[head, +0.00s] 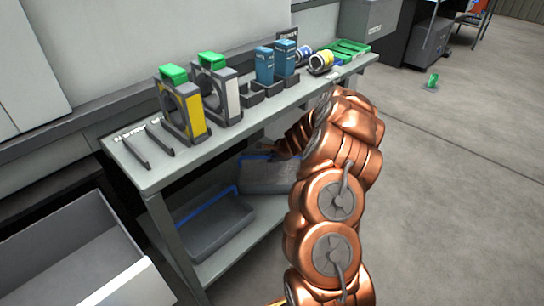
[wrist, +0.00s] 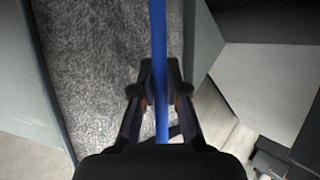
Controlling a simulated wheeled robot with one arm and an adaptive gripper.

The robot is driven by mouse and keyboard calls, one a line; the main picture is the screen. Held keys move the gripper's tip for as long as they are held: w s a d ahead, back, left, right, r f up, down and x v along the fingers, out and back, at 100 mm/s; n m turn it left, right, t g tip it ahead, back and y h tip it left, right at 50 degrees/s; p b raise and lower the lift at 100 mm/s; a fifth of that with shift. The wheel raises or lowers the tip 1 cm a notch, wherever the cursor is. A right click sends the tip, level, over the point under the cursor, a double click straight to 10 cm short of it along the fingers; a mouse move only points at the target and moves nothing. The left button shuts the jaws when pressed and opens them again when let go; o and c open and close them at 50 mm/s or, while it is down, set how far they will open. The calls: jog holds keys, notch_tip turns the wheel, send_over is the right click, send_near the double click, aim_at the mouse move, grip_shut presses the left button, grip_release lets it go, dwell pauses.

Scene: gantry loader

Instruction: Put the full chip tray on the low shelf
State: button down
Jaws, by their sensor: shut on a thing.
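The full chip tray (head: 268,178) is grey with a blue bar and lies under the bench top, over the low shelf (head: 238,252). I cannot tell whether it rests on the shelf. In the wrist view, grey chips (wrist: 110,60) fill it. My gripper (wrist: 160,78) is shut on its blue bar (wrist: 158,30), one finger on each side. In the head view my arm hides most of the gripper and the tray's right end. A second grey tray (head: 218,232) with a blue bar sits on the shelf to the left; its inside looks dark.
The bench top (head: 240,125) above holds yellow and white framed parts, blue boxes (head: 265,65) and green pieces (head: 350,48). A large grey bin (head: 65,250) stands at lower left. A small green object (head: 432,81) lies on the floor. The floor at right is mostly clear.

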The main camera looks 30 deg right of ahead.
jog(key=shift+f, duration=0.35)
jog(key=c, duration=1.2)
grip_release()
jog(key=p+v, duration=0.3)
jog(key=v, duration=0.9)
jog(key=shift+p, duration=0.3)
